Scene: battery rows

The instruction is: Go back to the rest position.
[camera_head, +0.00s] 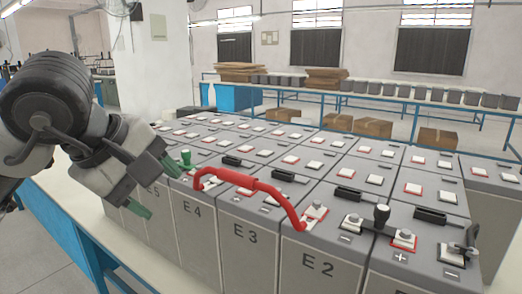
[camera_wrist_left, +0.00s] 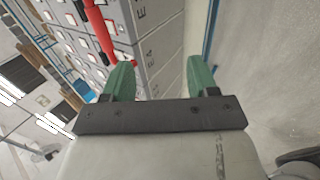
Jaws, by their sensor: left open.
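My left gripper (camera_head: 155,186) is in front of and beside the left end of the battery rows, open and empty. Its two green fingers stand apart with nothing between them in the left wrist view (camera_wrist_left: 159,68). A red curved connector (camera_head: 255,185) lies across the tops of the front batteries, from around E4 to E2. It is apart from my fingers and also shows in the left wrist view (camera_wrist_left: 98,28). My right gripper is not in view.
A black upright piece (camera_head: 381,215) stands on the right batteries. The white table edge (camera_head: 125,258) runs along the front left. A bench (camera_head: 390,100) with boxes stands behind. Floor at lower left is clear.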

